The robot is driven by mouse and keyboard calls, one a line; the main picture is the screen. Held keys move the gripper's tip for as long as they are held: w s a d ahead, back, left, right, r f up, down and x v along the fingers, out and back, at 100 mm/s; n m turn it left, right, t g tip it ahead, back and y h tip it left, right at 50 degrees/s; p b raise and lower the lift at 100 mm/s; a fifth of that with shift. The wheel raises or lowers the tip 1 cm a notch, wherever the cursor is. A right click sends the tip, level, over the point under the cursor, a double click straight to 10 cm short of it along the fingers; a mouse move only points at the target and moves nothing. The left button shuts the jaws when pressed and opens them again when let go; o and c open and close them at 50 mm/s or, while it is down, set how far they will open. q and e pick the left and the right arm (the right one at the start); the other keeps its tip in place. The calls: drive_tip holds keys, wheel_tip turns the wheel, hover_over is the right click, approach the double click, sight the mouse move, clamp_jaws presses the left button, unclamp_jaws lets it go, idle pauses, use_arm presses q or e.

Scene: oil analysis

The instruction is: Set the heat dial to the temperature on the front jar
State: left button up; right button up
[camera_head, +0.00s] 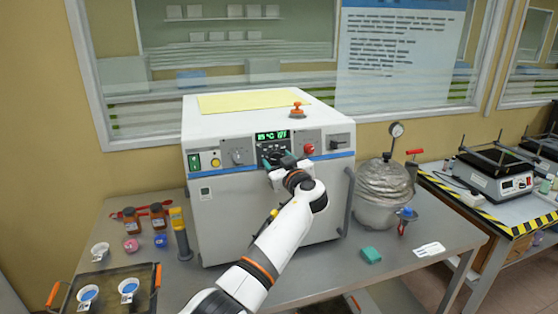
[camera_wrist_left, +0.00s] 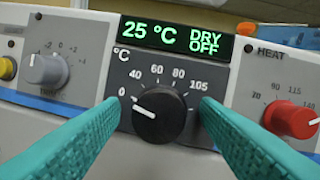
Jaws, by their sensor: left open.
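My left gripper (camera_head: 280,165) is open at the front panel of the white oven-like machine (camera_head: 225,225). In the left wrist view its teal fingers (camera_wrist_left: 145,130) stand on either side of a black °C dial (camera_wrist_left: 158,115); contact cannot be told. That dial's white mark points left, near the low end of its scale. The green display (camera_wrist_left: 175,36) reads 25 °C, DRY OFF. Two brown jars, one (camera_head: 131,220) and another (camera_head: 157,216), stand left of the machine; their labels are unreadable.
A grey knob (camera_wrist_left: 46,72) is left of the black dial. A wrapped pot with a gauge (camera_head: 380,195) stands right of the machine. A teal block (camera_head: 371,255) lies at front right.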

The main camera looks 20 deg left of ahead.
use_arm(q)
drive_tip(key=shift+c, duration=0.4)
drive_tip(key=c, duration=0.9)
